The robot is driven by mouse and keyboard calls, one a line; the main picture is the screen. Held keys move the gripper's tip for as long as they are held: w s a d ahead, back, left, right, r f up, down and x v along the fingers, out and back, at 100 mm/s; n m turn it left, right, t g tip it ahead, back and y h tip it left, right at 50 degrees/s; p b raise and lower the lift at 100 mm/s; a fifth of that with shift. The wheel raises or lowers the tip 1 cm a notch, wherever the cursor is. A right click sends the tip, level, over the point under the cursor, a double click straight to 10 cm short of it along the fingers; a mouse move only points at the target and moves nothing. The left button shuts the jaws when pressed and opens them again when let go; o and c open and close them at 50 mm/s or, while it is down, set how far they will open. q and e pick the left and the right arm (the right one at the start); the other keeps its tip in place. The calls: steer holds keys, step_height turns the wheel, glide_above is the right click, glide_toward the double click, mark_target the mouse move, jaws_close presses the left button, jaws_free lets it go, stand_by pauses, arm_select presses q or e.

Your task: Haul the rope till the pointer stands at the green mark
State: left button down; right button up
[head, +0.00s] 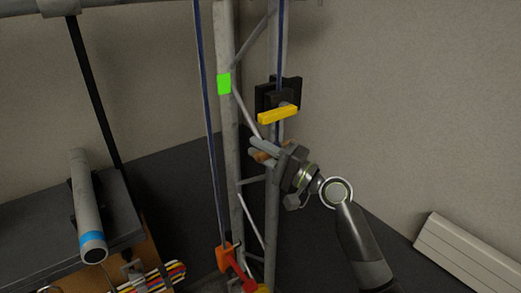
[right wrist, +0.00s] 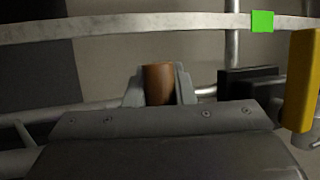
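The green mark (head: 224,84) is on the left upright of the truss; it also shows in the right wrist view (right wrist: 262,22). A blue rope (head: 207,120) runs down left of that upright to a red-orange piece (head: 228,258) low on the truss, well below the mark; I cannot tell if this is the pointer. The rope (head: 281,40) also runs down the right upright through a black holder with a yellow lever (head: 278,115). My right gripper (head: 263,151) is just below the lever, its fingers closed around a brown cylindrical grip (right wrist: 160,84). My left gripper is out of view.
A dark bench (head: 45,225) with a grey tube with a blue band (head: 88,205) stands at left. Several coloured cables (head: 165,278) are at the bottom. A white panel heater (head: 465,255) is on the right wall. Truss braces cross close to my right gripper.

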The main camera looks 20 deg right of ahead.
jaws_close()
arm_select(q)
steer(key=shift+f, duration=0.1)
arm_select(e)
steer(key=shift+f, duration=0.1)
